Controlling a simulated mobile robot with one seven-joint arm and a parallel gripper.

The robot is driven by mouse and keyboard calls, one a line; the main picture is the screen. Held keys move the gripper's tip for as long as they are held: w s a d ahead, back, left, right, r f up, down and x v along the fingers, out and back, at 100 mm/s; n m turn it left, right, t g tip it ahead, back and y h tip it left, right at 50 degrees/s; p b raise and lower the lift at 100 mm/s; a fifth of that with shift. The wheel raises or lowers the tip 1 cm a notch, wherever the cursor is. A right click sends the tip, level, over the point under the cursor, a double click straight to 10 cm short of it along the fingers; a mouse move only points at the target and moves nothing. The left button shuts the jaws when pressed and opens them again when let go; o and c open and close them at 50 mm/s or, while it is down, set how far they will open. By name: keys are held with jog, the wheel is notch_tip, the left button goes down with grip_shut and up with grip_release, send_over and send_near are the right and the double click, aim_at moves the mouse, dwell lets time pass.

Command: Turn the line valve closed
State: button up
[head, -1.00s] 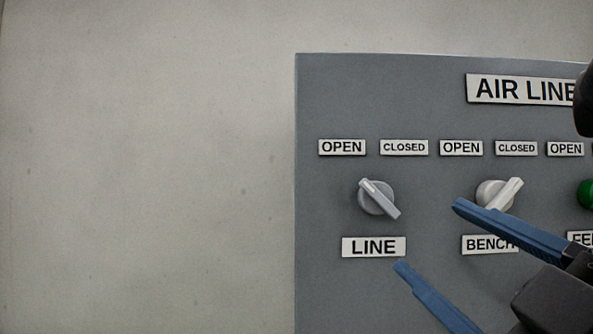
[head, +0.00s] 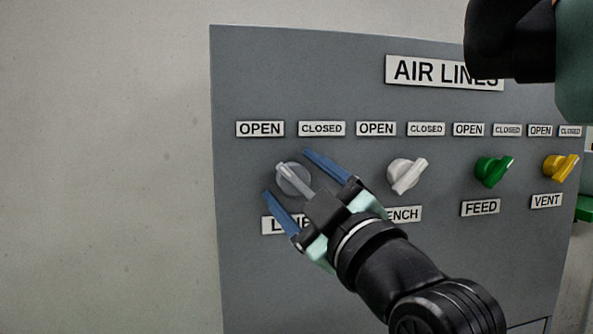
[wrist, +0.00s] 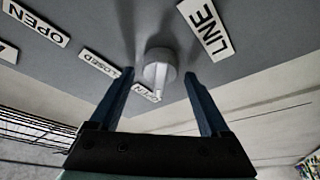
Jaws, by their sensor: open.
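The line valve is a pale grey knob (head: 291,179) with a ridged handle, above the partly hidden LINE label (head: 271,225). Its handle slants from upper left to lower right, with the upper-left end towards the OPEN label (head: 260,129); the CLOSED label (head: 321,128) is to the upper right. My gripper (head: 287,173) is open, its blue fingers on either side of the knob. In the wrist view the knob (wrist: 160,70) sits between the fingertips, with gaps on both sides. Whether the fingers reach its full depth I cannot tell.
The grey AIR LINES panel (head: 245,80) also carries a white bench knob (head: 407,175), a green feed knob (head: 493,171) and a yellow vent knob (head: 560,167) to the right. My arm partly covers the BENCH label (head: 404,214). Bare wall (head: 100,170) is at the left.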

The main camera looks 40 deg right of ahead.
grip_shut()
dwell(0.4)
jog(key=shift+m, duration=0.3)
jog(key=m+h+b, duration=0.1)
jog(key=m+h, duration=0.1)
jog(key=m, duration=0.2)
jog(key=shift+m+b, duration=0.3)
jog(key=shift+b, duration=0.1)
jog(key=m+h, duration=0.2)
jog(key=m, duration=0.2)
jog(key=m+g+h, duration=0.1)
jog(key=m+h, duration=0.1)
jog(key=m, duration=0.2)
jog(key=shift+a+h, duration=0.1)
jog(key=shift+h, duration=0.2)
jog(key=m+g+h, duration=0.1)
jog(key=m, duration=0.2)
jog(key=m+g+h+b, duration=0.1)
jog(key=m, duration=0.2)
jog(key=shift+m+g+h, duration=0.3)
jog(key=shift+m+g+h+b, duration=0.25)
jog(key=shift+m+g, duration=0.35)
jog(key=shift+m, duration=0.75)
jog(key=shift+m+g+h+b, duration=0.2)
jog(key=shift+m+g, duration=0.4)
jog(key=shift+m, duration=0.75)
